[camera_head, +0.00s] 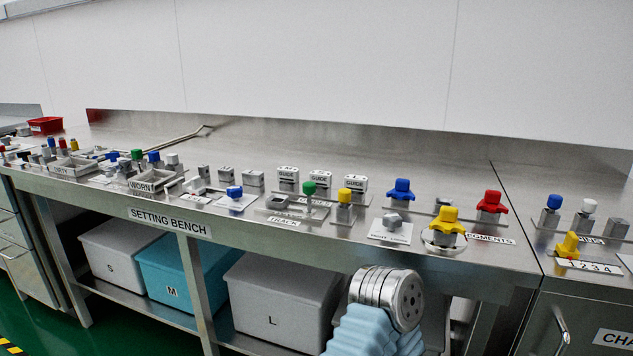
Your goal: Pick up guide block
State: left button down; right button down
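Three small pale blocks stand side by side towards the back middle of the setting bench (170,224). The middle guide block (319,183) and the right guide block (355,187) read GUIDE on their white tops. The left block (288,180) has a white top too, but its lettering is hard to read. All three look upright and apart. Neither of my grippers shows. Only a part of one of my arms, with a light blue sleeve and a round metal end, is at the bottom, below the bench front.
A green-knobbed part (309,189) and a yellow-knobbed part (345,196) stand close in front of the blocks. Blue (400,190), yellow (446,219) and red (490,205) knobs are farther right. Storage bins sit under the bench. The metal surface behind the blocks is clear.

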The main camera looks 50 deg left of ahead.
aim_at(323, 179)
jog(key=u, duration=1.75)
